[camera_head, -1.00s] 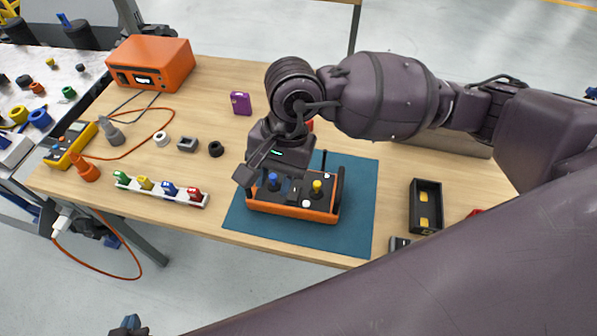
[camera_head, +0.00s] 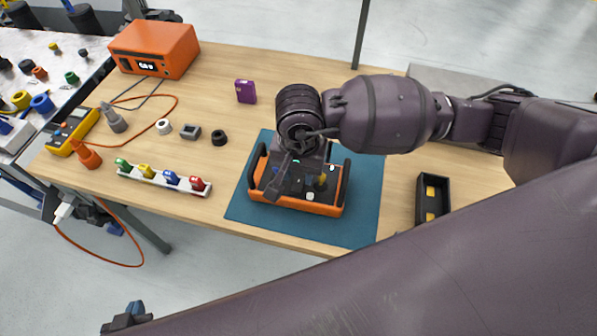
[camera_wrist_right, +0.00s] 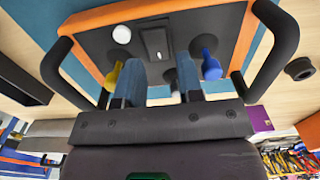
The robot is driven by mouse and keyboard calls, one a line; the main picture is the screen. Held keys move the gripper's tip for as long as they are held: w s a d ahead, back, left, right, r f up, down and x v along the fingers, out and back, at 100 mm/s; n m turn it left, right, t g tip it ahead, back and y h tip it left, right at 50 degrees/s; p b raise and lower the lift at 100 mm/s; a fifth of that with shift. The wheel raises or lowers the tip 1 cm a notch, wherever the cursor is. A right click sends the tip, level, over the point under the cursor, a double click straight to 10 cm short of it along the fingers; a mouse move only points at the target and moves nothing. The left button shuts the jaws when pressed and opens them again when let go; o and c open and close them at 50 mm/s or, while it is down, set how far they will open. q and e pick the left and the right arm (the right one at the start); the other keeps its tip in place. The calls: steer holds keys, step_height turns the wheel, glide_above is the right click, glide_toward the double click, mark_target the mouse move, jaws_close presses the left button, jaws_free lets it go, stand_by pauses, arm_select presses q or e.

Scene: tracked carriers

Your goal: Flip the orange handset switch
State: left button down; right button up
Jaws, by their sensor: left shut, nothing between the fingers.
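The orange handset (camera_head: 310,207) lies on a teal mat (camera_head: 358,225), with black handles at its ends. In the right wrist view its black face (camera_wrist_right: 190,28) carries a blue stick (camera_wrist_right: 208,62), a yellow stick (camera_wrist_right: 113,76), a white button (camera_wrist_right: 121,34) and a rocker switch (camera_wrist_right: 155,42). My right gripper (camera_head: 284,188) is over the handset and hides part of its face. Its blue fingers (camera_wrist_right: 160,68) are apart, just short of the switch; contact cannot be told. My left gripper (camera_head: 126,320) is shut and empty at the lower left, away from the table.
A strip of coloured plugs (camera_head: 160,180) lies left of the mat. A black tray (camera_head: 432,200) with yellow pieces stands right of it. A purple box (camera_head: 245,91), small rings and an orange power unit (camera_head: 153,49) are behind and left.

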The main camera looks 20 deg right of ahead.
steer(key=shift+f, duration=0.6)
steer(key=shift+c, duration=0.5)
jaws_close()
steer(key=shift+s+a+r+t+h, duration=0.15)
steer(key=shift+t+h, duration=0.25)
steer(key=shift+t, duration=0.25)
steer(key=shift+s+t+h, duration=0.15)
steer(key=shift+t+h, duration=0.25)
steer(key=shift+t, duration=0.25)
steer(key=shift+o, duration=0.5)
jaws_free()
